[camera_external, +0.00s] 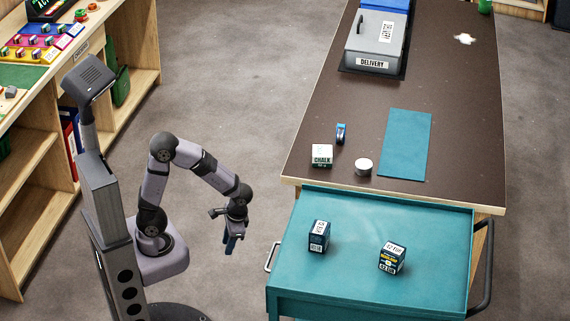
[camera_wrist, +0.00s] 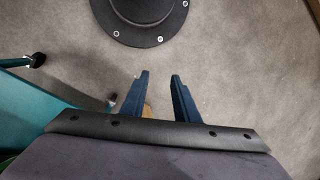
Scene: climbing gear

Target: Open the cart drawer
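The teal cart (camera_external: 375,230) stands at the front right in the external view, against the end of the dark-topped table. A light metal handle (camera_external: 272,257) sticks out at its left side; the drawer face on that side is mostly hidden by the view angle. My gripper (camera_external: 231,245) hangs pointing down in the air, left of the handle and apart from it. In the wrist view my gripper (camera_wrist: 160,80) shows two blue fingers spread apart with nothing between them. The cart's teal side (camera_wrist: 40,120) shows at the left of the wrist view, with a caster.
Two dark boxes (camera_external: 319,236) (camera_external: 391,258) stand on the cart top. The dark table (camera_external: 450,100) holds a chalk box (camera_external: 322,156), a white round item (camera_external: 363,167), a teal mat (camera_external: 405,145) and a grey delivery box (camera_external: 374,45). Wooden shelves (camera_external: 30,170) stand left. Floor between is clear.

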